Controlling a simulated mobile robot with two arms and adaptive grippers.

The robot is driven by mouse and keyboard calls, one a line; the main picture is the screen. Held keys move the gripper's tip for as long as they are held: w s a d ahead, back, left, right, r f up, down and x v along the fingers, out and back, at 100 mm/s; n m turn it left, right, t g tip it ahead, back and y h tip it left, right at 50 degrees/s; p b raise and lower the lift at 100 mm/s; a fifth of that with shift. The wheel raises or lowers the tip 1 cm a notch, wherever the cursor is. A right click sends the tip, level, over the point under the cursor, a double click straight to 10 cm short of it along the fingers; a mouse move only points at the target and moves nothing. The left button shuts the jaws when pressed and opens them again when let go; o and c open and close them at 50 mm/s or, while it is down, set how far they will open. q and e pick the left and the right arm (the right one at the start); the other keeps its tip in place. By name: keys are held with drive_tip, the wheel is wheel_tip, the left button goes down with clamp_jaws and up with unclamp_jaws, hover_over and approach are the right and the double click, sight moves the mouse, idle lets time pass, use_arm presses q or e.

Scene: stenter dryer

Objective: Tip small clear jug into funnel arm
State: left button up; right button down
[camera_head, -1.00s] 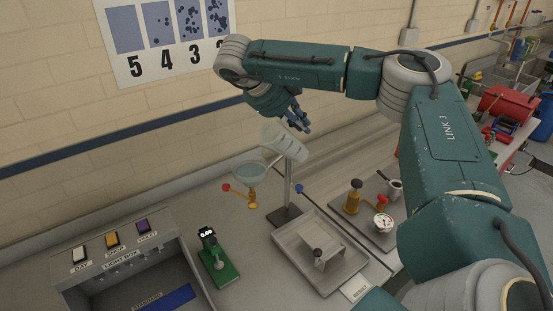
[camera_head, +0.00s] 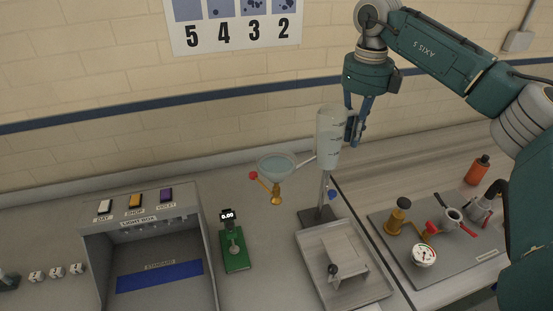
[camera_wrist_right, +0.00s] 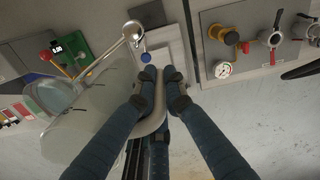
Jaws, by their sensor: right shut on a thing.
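The small clear jug (camera_head: 328,140) is upright in the head view, just right of the funnel and a little above it. My right gripper (camera_head: 354,126) is shut on the jug's handle, on its right side. In the right wrist view the see-through jug (camera_wrist_right: 92,132) fills the lower left, beside my gripper's fingers (camera_wrist_right: 160,82). The wide funnel (camera_head: 276,166) is held by an arm (camera_head: 306,162) from an upright stand (camera_head: 322,200). Its bowl looks pale blue; I cannot tell how much liquid is in it. My left gripper is out of view.
A metal tray (camera_head: 308,262) lies in front of the stand. A green gauge (camera_head: 235,250) and a light box (camera_head: 100,245) stand to the left. A plate with a brass fitting and dial (camera_head: 424,256) lies right, near an orange bottle (camera_head: 478,170). The wall is close behind.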

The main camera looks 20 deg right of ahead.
drive_tip(key=r, duration=0.4)
drive_tip(key=shift+d+r+p, duration=0.3)
drive_tip(key=shift+r+p, duration=0.05)
drive_tip(key=shift+p, duration=0.05)
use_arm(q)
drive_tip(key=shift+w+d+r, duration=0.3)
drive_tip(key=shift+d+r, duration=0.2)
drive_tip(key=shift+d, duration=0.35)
use_arm(e)
drive_tip(key=shift+d, duration=0.15)
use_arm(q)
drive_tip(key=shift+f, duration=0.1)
